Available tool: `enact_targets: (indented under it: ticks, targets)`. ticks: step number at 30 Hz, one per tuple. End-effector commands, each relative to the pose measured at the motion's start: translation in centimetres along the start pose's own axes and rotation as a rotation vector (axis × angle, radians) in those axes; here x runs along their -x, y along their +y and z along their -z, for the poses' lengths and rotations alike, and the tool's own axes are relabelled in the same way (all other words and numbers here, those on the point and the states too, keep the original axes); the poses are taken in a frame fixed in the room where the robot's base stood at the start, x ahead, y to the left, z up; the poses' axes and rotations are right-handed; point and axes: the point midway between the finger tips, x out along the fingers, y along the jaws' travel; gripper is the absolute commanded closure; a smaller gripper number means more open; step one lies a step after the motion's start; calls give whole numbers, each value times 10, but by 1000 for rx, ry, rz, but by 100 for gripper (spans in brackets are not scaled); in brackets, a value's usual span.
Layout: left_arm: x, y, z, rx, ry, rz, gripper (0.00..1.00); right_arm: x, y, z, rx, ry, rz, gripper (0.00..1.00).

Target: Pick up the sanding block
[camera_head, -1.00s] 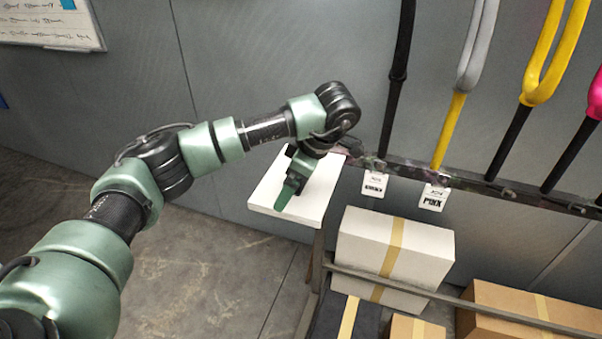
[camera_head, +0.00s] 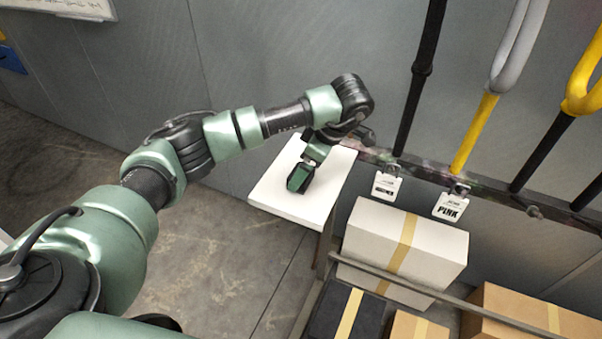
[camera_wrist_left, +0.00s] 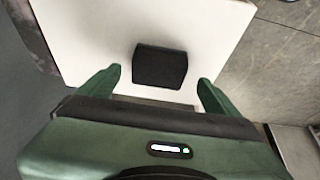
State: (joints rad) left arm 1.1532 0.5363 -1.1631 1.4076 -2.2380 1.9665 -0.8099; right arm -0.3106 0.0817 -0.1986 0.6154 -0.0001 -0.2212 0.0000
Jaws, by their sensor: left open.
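The sanding block (camera_wrist_left: 160,66) is a small dark block lying on a white shelf (camera_wrist_left: 95,25). In the left wrist view it sits between and a little beyond the fingertips of my left gripper (camera_wrist_left: 159,82), with a gap on each side. The gripper is open and empty. In the head view my left gripper (camera_head: 300,180) is over the white shelf (camera_head: 315,215), and the block cannot be made out there behind the gripper. My right gripper is not in view.
A white taped box (camera_head: 430,240) stands right of the shelf, behind a metal rail (camera_head: 400,287). Brown boxes (camera_head: 520,312) and a dark box (camera_head: 340,310) are nearby. Coloured frames, including a yellow fork (camera_head: 475,130), hang along the wall. Floor left of the shelf is clear.

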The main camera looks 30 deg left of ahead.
Motion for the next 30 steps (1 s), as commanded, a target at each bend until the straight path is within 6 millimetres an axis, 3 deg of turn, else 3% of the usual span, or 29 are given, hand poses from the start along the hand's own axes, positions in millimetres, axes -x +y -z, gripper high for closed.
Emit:
enact_targets:
  ticks: [2, 7, 14, 15, 17, 22, 30]
  targets:
    - [-8, -2, 4, -1, 1, 7, 6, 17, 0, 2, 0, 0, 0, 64]
    - [-29, 0, 2, 0, 0, 3, 6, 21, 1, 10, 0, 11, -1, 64]
    - [-33, 0, 2, 0, 0, 1, 6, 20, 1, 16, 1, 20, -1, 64]
    - [-33, 0, 2, 0, 0, 1, 9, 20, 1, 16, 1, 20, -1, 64]
    - [-33, 0, 2, 0, 0, 1, 26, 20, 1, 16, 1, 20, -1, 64]
    - [-33, 0, 2, 0, 0, 0, 73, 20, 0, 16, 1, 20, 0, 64]
    - [-32, 0, 2, 0, 0, 0, 76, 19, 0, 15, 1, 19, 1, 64]
